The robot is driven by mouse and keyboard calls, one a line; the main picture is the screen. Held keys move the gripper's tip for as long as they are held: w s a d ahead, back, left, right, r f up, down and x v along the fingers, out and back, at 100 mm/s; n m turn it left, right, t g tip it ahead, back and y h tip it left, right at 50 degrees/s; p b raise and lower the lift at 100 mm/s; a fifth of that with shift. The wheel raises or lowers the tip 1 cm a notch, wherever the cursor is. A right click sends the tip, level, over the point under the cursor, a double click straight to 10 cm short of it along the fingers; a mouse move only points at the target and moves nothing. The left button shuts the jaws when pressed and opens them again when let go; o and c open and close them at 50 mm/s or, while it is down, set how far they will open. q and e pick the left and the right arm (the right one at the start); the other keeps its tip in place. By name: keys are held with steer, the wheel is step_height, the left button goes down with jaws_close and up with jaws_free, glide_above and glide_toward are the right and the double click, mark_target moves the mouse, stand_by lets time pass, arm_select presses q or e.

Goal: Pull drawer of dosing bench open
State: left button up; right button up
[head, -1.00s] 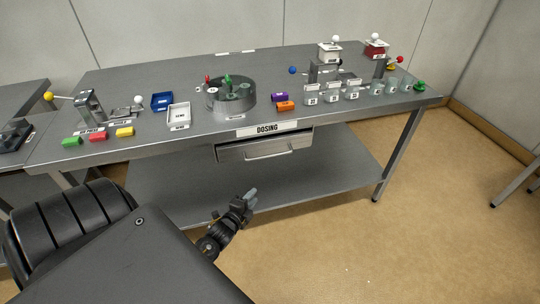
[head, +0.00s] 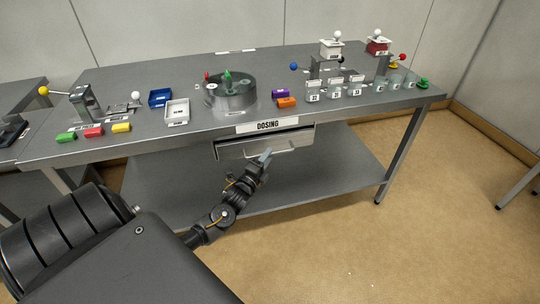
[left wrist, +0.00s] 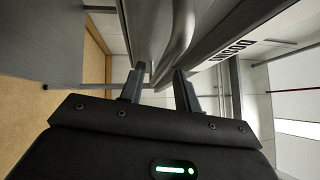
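The dosing bench (head: 215,131) has a grey drawer (head: 232,151) under its front edge, below the DOSING label (head: 267,126). My left gripper (head: 266,157) is just in front of the drawer, by the handle. In the left wrist view my left gripper (left wrist: 160,88) has its two fingers apart, with the shiny handle (left wrist: 183,35) just beyond and partly between the tips. I cannot tell whether they touch it. My right gripper is not in view.
The bench top carries a round grey carousel (head: 230,95), a blue tray (head: 160,97), a white tray (head: 177,111), coloured blocks and several glass jars. A lower shelf (head: 330,180) lies under the drawer. The floor (head: 400,250) at the right is clear.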

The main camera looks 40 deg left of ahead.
arm_select(q)
steer(key=shift+x, duration=0.85)
steer(key=shift+w, duration=0.2)
jaws_close()
